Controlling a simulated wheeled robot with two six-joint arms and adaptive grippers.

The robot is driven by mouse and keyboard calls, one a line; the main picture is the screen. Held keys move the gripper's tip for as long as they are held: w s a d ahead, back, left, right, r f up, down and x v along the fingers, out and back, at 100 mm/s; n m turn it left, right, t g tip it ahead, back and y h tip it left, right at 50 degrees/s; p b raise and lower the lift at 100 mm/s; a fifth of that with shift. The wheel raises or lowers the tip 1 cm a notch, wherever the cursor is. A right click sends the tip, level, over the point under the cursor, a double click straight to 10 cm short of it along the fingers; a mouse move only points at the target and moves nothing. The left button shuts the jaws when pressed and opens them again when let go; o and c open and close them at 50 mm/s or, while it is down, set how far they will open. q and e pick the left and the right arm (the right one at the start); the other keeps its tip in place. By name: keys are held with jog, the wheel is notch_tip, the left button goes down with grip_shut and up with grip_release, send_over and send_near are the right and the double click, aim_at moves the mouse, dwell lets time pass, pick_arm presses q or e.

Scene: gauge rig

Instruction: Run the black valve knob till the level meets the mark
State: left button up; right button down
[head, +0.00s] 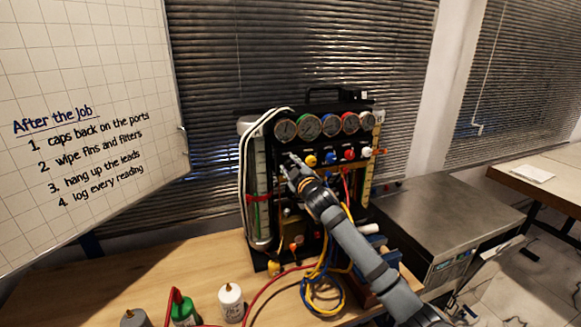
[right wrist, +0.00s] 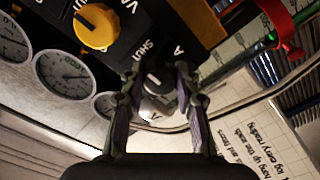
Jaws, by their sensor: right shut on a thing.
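The gauge rig (head: 312,104) stands on the wooden bench. My right gripper (head: 291,163) reaches its upper left front. In the right wrist view, the fingers of this gripper (right wrist: 158,76) are shut on the black valve knob (right wrist: 154,83), one on each side. The knob is mostly hidden in the head view. A label reading SHUT is beside it. A clear sight tube (head: 257,165) runs up the rig's left side, with a red mark ring (head: 258,198) around it. Green shows close to the ring (right wrist: 287,40); the exact level is too small to tell. My left gripper is out of view.
A yellow knob (head: 311,160), a blue knob (head: 330,157) and a red knob (head: 349,153) sit right of the gripper, below several gauges (head: 309,125). A metal unit (head: 440,215) stands right.

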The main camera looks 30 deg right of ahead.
jog(key=shift+f, duration=0.1)
jog(key=c, duration=1)
grip_release()
jog(key=shift+s, duration=0.1)
jog(key=v, duration=0.7)
jog(key=shift+s, duration=0.15)
